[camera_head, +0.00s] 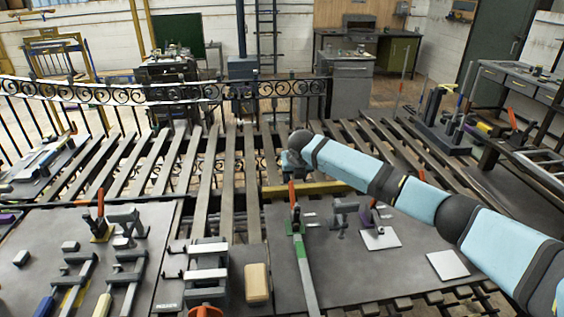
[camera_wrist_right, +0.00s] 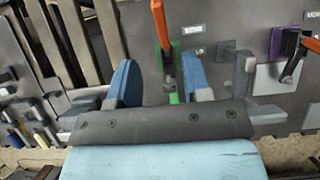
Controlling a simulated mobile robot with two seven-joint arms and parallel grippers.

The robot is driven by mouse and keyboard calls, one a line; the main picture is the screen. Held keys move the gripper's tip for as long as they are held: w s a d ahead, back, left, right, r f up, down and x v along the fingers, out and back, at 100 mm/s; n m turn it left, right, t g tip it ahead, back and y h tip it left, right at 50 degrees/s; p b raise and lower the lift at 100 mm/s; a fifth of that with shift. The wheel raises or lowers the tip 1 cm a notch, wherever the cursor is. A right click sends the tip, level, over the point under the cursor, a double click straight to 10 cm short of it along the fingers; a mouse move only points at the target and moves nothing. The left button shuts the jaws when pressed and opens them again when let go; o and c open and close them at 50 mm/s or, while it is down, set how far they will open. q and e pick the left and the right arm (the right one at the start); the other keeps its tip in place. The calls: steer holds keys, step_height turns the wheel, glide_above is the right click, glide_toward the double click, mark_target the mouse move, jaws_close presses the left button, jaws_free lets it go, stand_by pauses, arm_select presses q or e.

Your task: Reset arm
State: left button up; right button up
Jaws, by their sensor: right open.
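My right arm comes in from the right in the head view and reaches over the slatted bench to the middle. Its end (camera_head: 296,150) is above the slats; the fingers are hard to make out there. In the right wrist view my right gripper (camera_wrist_right: 160,78) is open, with two blue fingers apart and nothing held. An orange-handled clamp (camera_wrist_right: 163,40) shows behind the gap between the fingers; I cannot tell the distance. The same kind of clamp (camera_head: 293,215) with a green bar stands on the right grey board in the head view. My left gripper is not in view.
A black scroll gate panel (camera_head: 200,92) stands along the bench's far side. Grey boards with clamps (camera_head: 120,225) and a tan block (camera_head: 257,283) lie in front. A tool stand (camera_head: 437,125) is at the right. Bare slats (camera_head: 150,160) lie left of my arm.

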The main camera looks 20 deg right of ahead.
steer(key=s+a+f+m+y, duration=0.1)
steer(key=s+a+f+m, duration=0.3)
steer(key=s, duration=0.4)
steer(key=s+a+f+m+g+y, duration=0.1)
steer(key=s+a+f+m, duration=0.25)
steer(key=s+a, duration=0.4)
steer(key=s+a+f+m+y, duration=0.1)
steer(key=s+a+f+m, duration=0.3)
steer(key=s, duration=0.4)
steer(key=s+d+r+m, duration=0.1)
steer(key=s+d+m, duration=0.2)
steer(key=s+m, duration=0.55)
steer(key=s+d+r+m+g+h, duration=0.1)
steer(key=s+d+m, duration=0.3)
steer(key=s, duration=0.7)
steer(key=s+d+r+m, duration=0.1)
steer(key=s+d+m, duration=0.1)
steer(key=s+m, duration=0.65)
steer(key=w+a+f+n+t+y, duration=0.1)
steer(key=w+a+f+t, duration=0.1)
steer(key=f, duration=0.4)
steer(key=w+a+f+n+t+y, duration=0.1)
steer(key=w+a+f+t, duration=0.1)
steer(key=a+f+t, duration=0.2)
step_height(320, 180, down, 3)
steer(key=shift+w+r+t+y, duration=0.1)
steer(key=shift+w+t+y, duration=0.2)
steer(key=shift+t, duration=0.4)
